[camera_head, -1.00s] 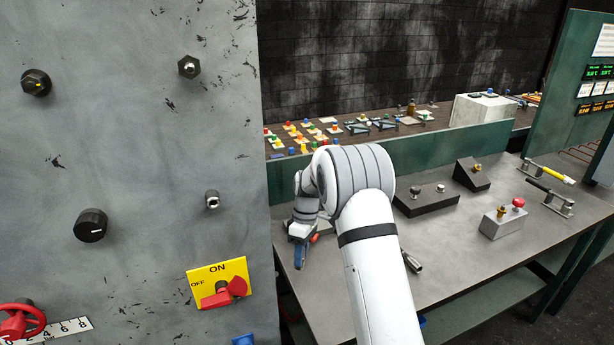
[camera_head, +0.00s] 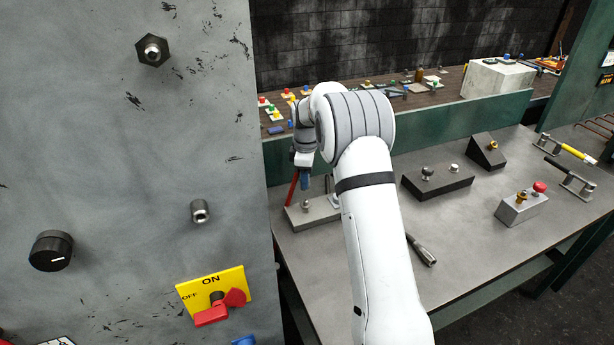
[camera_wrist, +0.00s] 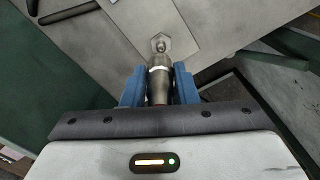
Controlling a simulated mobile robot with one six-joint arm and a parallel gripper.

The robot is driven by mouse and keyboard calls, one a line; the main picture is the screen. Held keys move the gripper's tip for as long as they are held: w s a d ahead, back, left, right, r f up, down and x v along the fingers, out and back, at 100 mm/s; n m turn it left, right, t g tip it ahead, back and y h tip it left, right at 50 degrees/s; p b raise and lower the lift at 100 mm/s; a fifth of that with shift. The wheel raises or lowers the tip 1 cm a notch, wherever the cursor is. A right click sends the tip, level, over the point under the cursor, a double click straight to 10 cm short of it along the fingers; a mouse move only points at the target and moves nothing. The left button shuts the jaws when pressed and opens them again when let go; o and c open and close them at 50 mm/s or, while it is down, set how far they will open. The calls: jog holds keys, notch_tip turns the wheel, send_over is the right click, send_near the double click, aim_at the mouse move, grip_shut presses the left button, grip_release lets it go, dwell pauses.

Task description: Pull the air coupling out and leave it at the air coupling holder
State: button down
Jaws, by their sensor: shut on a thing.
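My gripper (camera_wrist: 159,90) is shut on the air coupling (camera_wrist: 158,83), a metal sleeve between its blue fingers. In the head view, my gripper (camera_head: 304,181) is seen from behind the arm, with a red hose (camera_head: 292,190) hanging beside it; the coupling itself cannot be made out there. Below it on the bench is a grey block with a small metal plug (camera_head: 306,206), which looks like the air coupling holder (camera_head: 324,213). The wrist view shows the plug (camera_wrist: 160,43) just beyond the coupling's end, roughly in line; whether they touch cannot be told.
The grey panel at left carries a bare metal stub (camera_head: 200,211), a black knob (camera_head: 51,251) and a red ON/OFF handle (camera_head: 221,308). A dark block (camera_head: 437,186), a light block (camera_head: 521,206) and a loose tool (camera_head: 421,250) are on the bench.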

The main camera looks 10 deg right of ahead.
jog(key=shift+r, duration=0.2)
jog(key=shift+s+f+b, duration=0.15)
jog(key=shift+f+b, duration=0.2)
jog(key=shift+f, duration=0.15)
jog(key=shift+f+b, duration=0.85)
jog(key=shift+f, duration=0.65)
jog(key=c, duration=1.7)
grip_release()
grip_shut()
